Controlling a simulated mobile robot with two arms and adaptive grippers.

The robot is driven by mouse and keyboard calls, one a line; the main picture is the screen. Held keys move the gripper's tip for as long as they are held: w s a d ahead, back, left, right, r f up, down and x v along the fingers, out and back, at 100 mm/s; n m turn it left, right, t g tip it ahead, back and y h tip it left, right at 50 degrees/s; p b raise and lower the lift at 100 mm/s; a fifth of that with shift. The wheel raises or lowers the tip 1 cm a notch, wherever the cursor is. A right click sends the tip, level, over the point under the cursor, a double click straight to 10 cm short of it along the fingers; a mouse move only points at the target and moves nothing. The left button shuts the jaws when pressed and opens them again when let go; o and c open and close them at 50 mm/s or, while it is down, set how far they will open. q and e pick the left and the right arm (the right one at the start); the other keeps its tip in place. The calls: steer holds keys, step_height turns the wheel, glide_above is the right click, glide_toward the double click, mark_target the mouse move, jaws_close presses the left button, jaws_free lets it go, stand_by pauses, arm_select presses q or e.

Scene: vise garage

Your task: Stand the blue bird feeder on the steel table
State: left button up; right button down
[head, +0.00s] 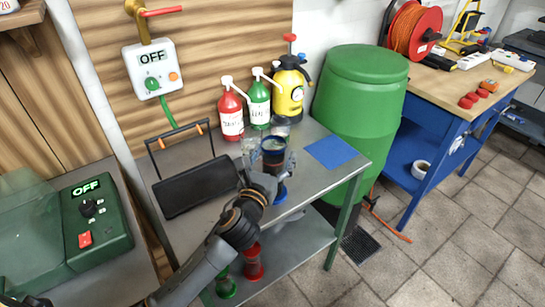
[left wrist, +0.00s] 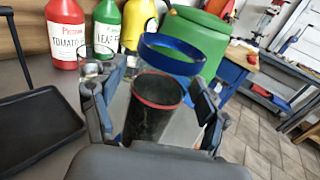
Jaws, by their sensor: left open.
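The blue bird feeder (head: 273,143) appears upright on the steel table (head: 312,189), with a blue ring on top and a blue part low down (head: 280,196). The blue ring also shows in the left wrist view (left wrist: 172,48). A dark cylinder with a red rim (left wrist: 155,108) stands in front of that ring, between my fingers; I cannot tell whether it belongs to the feeder. My left gripper (head: 270,164) is open, its fingers on either side of the cylinder (left wrist: 154,97). My gripper and wrist hide much of the feeder's lower body. My right gripper is not in view.
A clear glass (left wrist: 97,60) stands close to the left finger. A black tray (head: 197,187) lies left. Red (head: 231,112), green (head: 258,101) and yellow (head: 289,92) bottles line the back. A blue mat (head: 331,152) lies right. The lower shelf holds red and green items (head: 253,262).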

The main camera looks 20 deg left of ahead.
arm_select(q)
steer(key=shift+r, duration=0.15)
steer(key=s, duration=1.2)
steer(key=shift+b, duration=0.45)
